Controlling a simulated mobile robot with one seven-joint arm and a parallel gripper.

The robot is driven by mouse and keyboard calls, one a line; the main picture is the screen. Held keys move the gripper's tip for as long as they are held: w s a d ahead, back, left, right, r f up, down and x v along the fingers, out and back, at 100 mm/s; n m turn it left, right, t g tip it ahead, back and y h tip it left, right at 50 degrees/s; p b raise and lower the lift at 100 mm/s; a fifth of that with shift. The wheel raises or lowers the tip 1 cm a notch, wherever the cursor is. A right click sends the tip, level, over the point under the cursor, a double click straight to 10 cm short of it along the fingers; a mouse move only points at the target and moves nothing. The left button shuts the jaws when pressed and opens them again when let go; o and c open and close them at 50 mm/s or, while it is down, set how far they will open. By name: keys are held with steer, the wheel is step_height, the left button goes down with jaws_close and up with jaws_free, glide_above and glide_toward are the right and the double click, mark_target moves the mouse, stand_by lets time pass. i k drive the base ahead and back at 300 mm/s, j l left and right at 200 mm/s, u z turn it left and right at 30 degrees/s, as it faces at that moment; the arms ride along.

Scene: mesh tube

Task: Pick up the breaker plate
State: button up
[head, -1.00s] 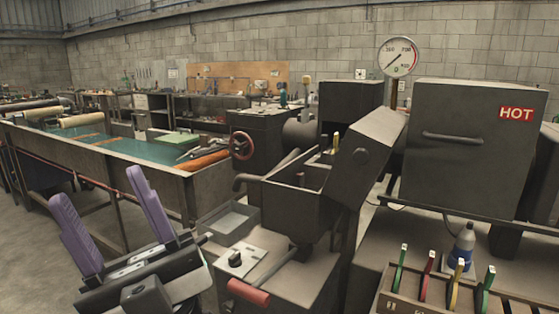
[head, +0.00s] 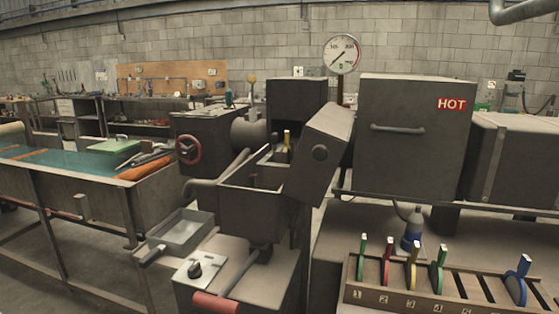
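Several disc-like plates with upright coloured handles stand in a numbered wooden rack (head: 352,284) at the lower right: a green one (head: 361,262), a red one (head: 386,264), a yellow one (head: 413,274), a second green one (head: 438,272) and, farther right, a blue one (head: 517,285). Empty slots lie between the second green plate and the blue one. I cannot tell from the picture which of them is the breaker plate. My gripper is out of view.
Left of the rack stands a machine with an open hopper (head: 250,207) and a red-gripped lever (head: 215,302). A grey box marked HOT (head: 410,150) is behind the rack, with a bottle (head: 412,232) between. A shallow tray (head: 180,232) and a long trough (head: 85,188) are at left.

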mark_target(278, 156)
steer(key=u, duration=0.7)
steer(key=i+l+u, duration=0.15)
steer(key=u, duration=0.25)
steer(key=i+l+u, duration=0.15)
steer(key=u, duration=0.3)
